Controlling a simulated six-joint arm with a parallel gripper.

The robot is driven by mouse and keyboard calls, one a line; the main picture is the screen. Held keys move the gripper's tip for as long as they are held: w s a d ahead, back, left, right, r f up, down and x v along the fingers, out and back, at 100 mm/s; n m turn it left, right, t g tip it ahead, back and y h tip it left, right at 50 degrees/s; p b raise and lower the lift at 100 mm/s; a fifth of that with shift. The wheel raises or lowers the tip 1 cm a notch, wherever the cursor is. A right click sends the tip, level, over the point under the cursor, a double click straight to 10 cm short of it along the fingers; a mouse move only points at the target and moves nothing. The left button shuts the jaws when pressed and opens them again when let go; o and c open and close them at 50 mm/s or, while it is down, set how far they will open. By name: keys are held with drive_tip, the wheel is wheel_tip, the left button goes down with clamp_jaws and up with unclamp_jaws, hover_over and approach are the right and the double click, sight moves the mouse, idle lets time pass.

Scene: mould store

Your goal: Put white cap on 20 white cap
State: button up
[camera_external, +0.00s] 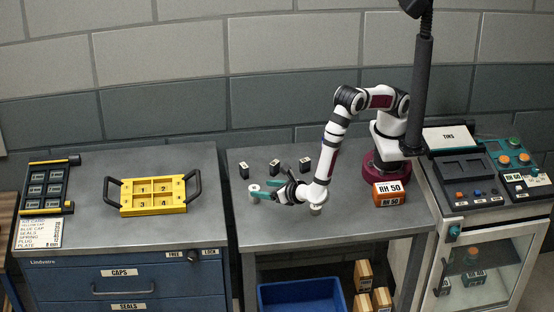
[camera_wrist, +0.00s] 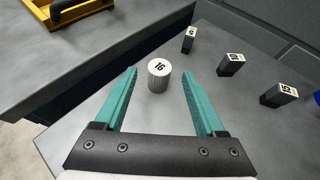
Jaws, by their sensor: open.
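In the external view my gripper (camera_external: 258,189) is low over the bench, pointing left. A second pale cylinder (camera_external: 316,210) stands below my wrist, partly hidden; its marking cannot be read. I cannot make out a 20 on anything.
Three black blocks with white number labels stand behind: left (camera_wrist: 189,39), middle (camera_wrist: 231,64) and right (camera_wrist: 279,94). A yellow tray (camera_external: 125,209) with numbered compartments sits on the left cabinet, across a gap. Orange RH 50 boxes (camera_external: 388,190) stand right. The bench front is clear.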

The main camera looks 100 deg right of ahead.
drive_tip(key=v, duration=0.8)
drive_tip(key=s+d+r+m+g+y, duration=0.1)
drive_tip(key=s+d+r+m+g, duration=0.3)
drive_tip(key=d+m, duration=0.25)
drive_tip(key=s+d+r+m+g, duration=0.3)
drive_tip(key=d+r+m, duration=0.2)
drive_tip(key=d+m, duration=0.15)
drive_tip(key=s+r+m+g+y, duration=0.1)
drive_tip(key=s+r+m+y, duration=0.3)
drive_tip(key=s+m+y, duration=0.6)
drive_tip(key=s+m, duration=0.7)
drive_tip(key=m, duration=0.1)
drive_tip(key=shift+s+r+y, duration=0.25)
drive_tip(key=shift+y, duration=0.15)
